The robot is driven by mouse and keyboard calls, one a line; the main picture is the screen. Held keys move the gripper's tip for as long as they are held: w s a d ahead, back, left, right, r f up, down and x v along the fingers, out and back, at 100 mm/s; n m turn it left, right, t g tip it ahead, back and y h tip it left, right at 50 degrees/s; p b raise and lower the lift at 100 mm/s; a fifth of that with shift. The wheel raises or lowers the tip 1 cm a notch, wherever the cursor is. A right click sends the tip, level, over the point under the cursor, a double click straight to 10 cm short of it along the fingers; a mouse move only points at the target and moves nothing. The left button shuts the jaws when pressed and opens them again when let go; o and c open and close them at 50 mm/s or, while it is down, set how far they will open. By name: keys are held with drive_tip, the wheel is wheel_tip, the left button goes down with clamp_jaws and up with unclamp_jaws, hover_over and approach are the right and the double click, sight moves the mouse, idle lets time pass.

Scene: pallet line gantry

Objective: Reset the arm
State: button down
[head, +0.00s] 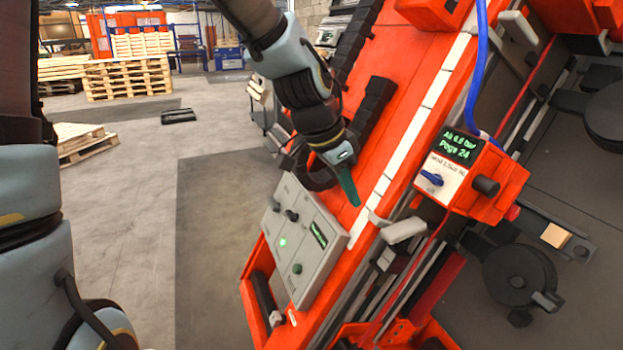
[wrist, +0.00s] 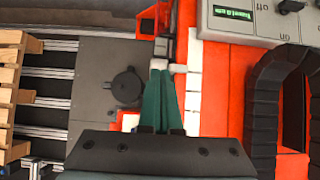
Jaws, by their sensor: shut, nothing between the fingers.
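My gripper (head: 349,189) is in the middle of the head view, at the end of my blue-grey and black arm. Its green fingers point down over the orange machine frame (head: 335,204), close to the grey control panel (head: 303,240). In the wrist view my gripper (wrist: 161,74) has its two green fingers together with nothing between them. The fingertips appear near a pale block on the machine's edge; I cannot tell whether they touch it. The panel shows black knobs, a lit green button and a small green display.
An orange box with a green display (head: 463,146) and blue knob stands to the right, with a blue hose (head: 477,75) above it. A black cable chain (head: 372,107) lies along the frame. Wooden pallets (head: 127,78) stand at the back left. Open floor (head: 135,200) lies left of the machine.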

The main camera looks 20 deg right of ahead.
drive_tip(key=w+a+f+n+t+y, duration=0.1)
drive_tip(key=w+a+n, duration=0.25)
drive_tip(key=a, duration=0.45)
drive_tip(key=w+a+f+n+t+y, duration=0.1)
drive_tip(key=w+a+f+n, duration=0.15)
drive_tip(key=w+a, duration=0.35)
drive_tip(key=s+a+n+y, duration=0.1)
drive_tip(key=a+n, duration=1)
drive_tip(key=a, duration=1.1)
drive_tip(key=shift+s+a+f+n+y, duration=0.3)
drive_tip(key=shift+s+a+f+y, duration=0.15)
drive_tip(key=shift+y, duration=0.45)
